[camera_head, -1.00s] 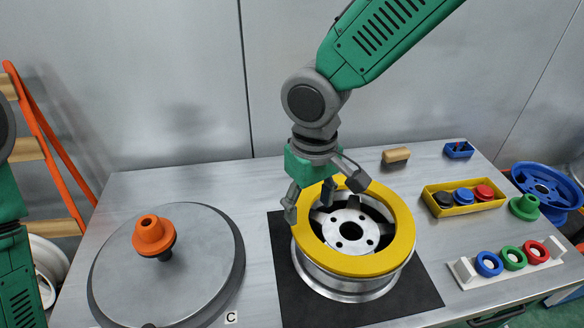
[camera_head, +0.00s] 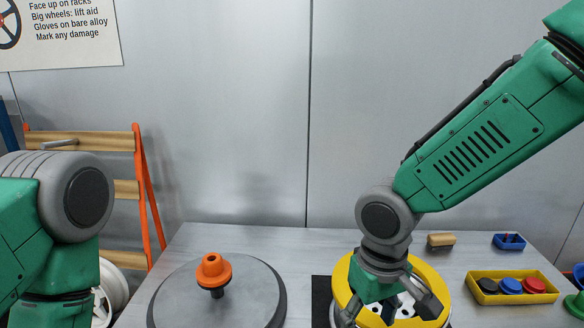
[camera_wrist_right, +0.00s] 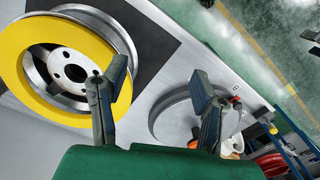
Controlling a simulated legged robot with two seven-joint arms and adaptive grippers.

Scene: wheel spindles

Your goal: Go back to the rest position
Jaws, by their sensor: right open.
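My right gripper (camera_head: 392,310) hangs over the wheel with the yellow ring (camera_head: 436,283) in the head view, and its lower part is cut off by the frame edge. In the right wrist view my right gripper (camera_wrist_right: 160,92) is open, with its two fingers apart and nothing between them. The wheel's yellow ring (camera_wrist_right: 22,62) lies to the left of the fingers there. My left arm shows at the left of the head view, but its gripper is out of the picture.
A round grey plate (camera_head: 258,290) with an orange-topped spindle (camera_head: 213,270) stands left of the wheel. A yellow tray (camera_head: 488,299) of caps, a wooden block (camera_head: 441,239) and a blue box (camera_head: 508,241) are on the right. An orange rack (camera_head: 146,190) stands at the left.

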